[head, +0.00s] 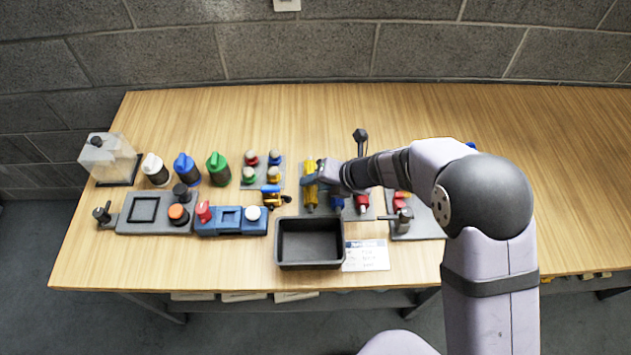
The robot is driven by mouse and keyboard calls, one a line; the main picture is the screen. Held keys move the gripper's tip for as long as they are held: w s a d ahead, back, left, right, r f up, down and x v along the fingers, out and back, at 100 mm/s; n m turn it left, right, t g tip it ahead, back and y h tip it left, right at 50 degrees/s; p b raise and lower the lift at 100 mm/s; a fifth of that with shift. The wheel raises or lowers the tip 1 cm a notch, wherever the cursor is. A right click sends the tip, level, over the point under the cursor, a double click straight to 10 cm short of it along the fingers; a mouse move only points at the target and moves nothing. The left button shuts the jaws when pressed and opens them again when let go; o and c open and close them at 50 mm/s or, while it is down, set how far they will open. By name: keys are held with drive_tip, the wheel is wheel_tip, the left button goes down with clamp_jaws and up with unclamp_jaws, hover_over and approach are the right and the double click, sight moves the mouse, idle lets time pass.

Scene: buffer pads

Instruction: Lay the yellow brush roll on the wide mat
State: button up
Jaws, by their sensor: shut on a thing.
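The yellow brush roll (310,196) is a slim yellow cylinder lying lengthwise left of a blue roll (337,203) and a red roll (362,204). My gripper (312,178) reaches in from the right and is shut on the yellow roll around its middle. The jaws hide part of it. I cannot tell whether it is lifted or still touches the grey pad (349,213) below. Another grey mat (420,228) lies to the right, partly hidden by my arm. I cannot tell for sure which of these is the wide mat.
A black open bin (310,262) and a white card (366,258) stand at the front edge. Left are a blue block (232,227), a grey tray (130,222), several bottles and a pad with small knobs (263,182).

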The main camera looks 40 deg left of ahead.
drive_tip(key=shift+r+p, duration=1.4)
drive_tip(key=shift+r, duration=0.25)
drive_tip(key=shift+f, duration=0.15)
drive_tip(key=shift+f+b, duration=0.95)
drive_tip(key=shift+f, duration=0.05)
drive_tip(key=shift+f+b, duration=0.65)
drive_tip(key=shift+f, duration=0.25)
drive_tip(key=o, duration=1.2)
drive_tip(key=shift+d+f, duration=0.25)
drive_tip(key=shift+a+r+p+v, duration=0.15)
drive_tip(key=shift+p+v, duration=0.55)
drive_tip(key=shift+v, duration=0.65)
drive_tip(key=shift+a+r+p+v, duration=0.15)
drive_tip(key=shift+p+v, duration=0.5)
drive_tip(key=shift+v, duration=0.75)
drive_tip(key=shift+a+r+p+v, duration=0.2)
drive_tip(key=shift+p+v, duration=0.5)
drive_tip(key=shift+v, duration=0.65)
drive_tip(key=shift+s+f, duration=0.1)
drive_tip(key=shift+s, duration=0.05)
